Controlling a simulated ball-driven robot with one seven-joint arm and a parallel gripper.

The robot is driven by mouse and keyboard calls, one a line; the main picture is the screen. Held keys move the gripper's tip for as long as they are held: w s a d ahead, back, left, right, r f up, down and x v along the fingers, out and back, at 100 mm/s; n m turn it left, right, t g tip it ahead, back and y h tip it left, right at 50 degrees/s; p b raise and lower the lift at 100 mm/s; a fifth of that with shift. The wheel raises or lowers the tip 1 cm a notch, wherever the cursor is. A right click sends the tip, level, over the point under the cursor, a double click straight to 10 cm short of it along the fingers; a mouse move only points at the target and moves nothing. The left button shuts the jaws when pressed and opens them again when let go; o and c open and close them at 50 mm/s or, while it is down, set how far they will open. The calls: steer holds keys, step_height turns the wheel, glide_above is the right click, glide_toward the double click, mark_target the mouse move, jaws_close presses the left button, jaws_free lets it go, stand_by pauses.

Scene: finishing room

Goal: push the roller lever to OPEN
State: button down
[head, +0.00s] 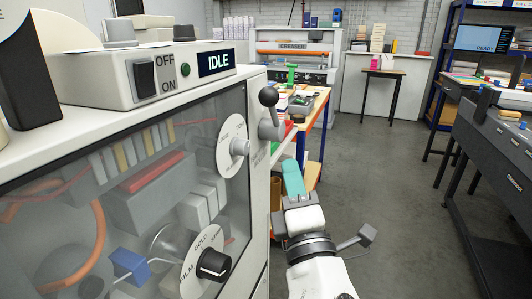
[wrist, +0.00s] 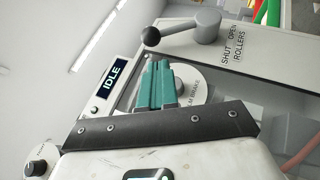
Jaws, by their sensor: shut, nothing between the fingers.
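The roller lever is a grey arm with a dark ball knob on the laminator-like machine's end face. In the head view its knob (head: 268,97) stands above its grey hub (head: 273,128). In the wrist view the lever (wrist: 180,30) reaches left from the hub to the knob, beside a label reading SHUT, OPEN, ROLLERS (wrist: 232,42). I cannot tell exactly which word it points to. My gripper (head: 291,168) has teal fingers, shut and empty, below and right of the lever in the head view. In the wrist view the fingertips (wrist: 158,66) appear below the knob, apart from it.
The machine (head: 150,80) fills the left, with an IDLE display (head: 216,63), an OFF/ON switch (head: 145,77) and dials on its clear front. A wooden-topped bench (head: 318,100) stands behind my gripper. The grey floor (head: 385,170) is open to the right, before a dark machine (head: 495,150).

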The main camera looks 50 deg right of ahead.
steer(key=shift+s+a+r+n+t, duration=0.15)
steer(key=shift+a+r+n+t, duration=0.1)
steer(key=shift+a, duration=0.2)
steer(key=shift+s+a+r+n+t, duration=0.15)
steer(key=shift+a+n+t, duration=0.1)
steer(key=shift+a, duration=0.15)
steer(key=p, duration=0.5)
glide_toward(270, 103)
steer(key=x, duration=0.5)
steer(key=shift+d+r, duration=0.1)
steer(key=shift+x, duration=0.85)
steer(key=shift+w+p, duration=0.1)
steer(key=shift+p, duration=0.35)
